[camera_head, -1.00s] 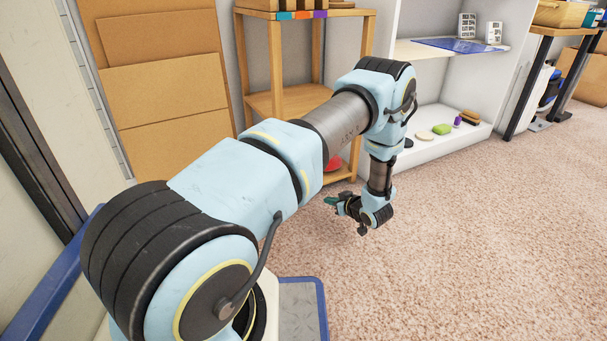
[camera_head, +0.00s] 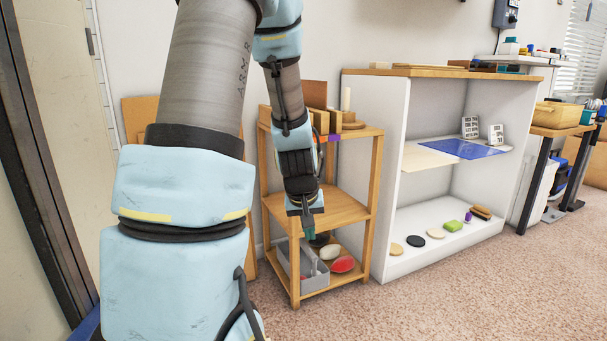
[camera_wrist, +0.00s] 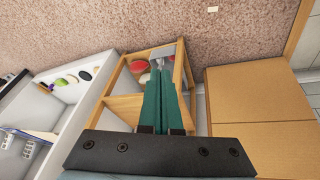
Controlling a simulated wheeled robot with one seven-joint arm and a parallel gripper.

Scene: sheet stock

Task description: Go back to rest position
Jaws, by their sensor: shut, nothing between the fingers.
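My gripper (camera_head: 306,218) hangs pointing down in the head view, in front of the small wooden shelf unit (camera_head: 375,200). Its green fingers are closed together with nothing between them. In the wrist view the gripper (camera_wrist: 165,75) shows from behind, its fingers pointing toward the wooden shelf unit (camera_wrist: 112,75). My arm rises along the left of the head view and bends down at the top. I cannot tell whether the fingers touch the shelf.
The lower shelf holds a grey bin (camera_head: 290,262) and a red item (camera_head: 343,264). A white cabinet (camera_head: 372,180) stands to the right, with a blue sheet (camera_head: 465,149) on its middle shelf. Cardboard panels (camera_wrist: 260,95) lean beside the shelf. Carpet (camera_head: 450,295) is clear in front.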

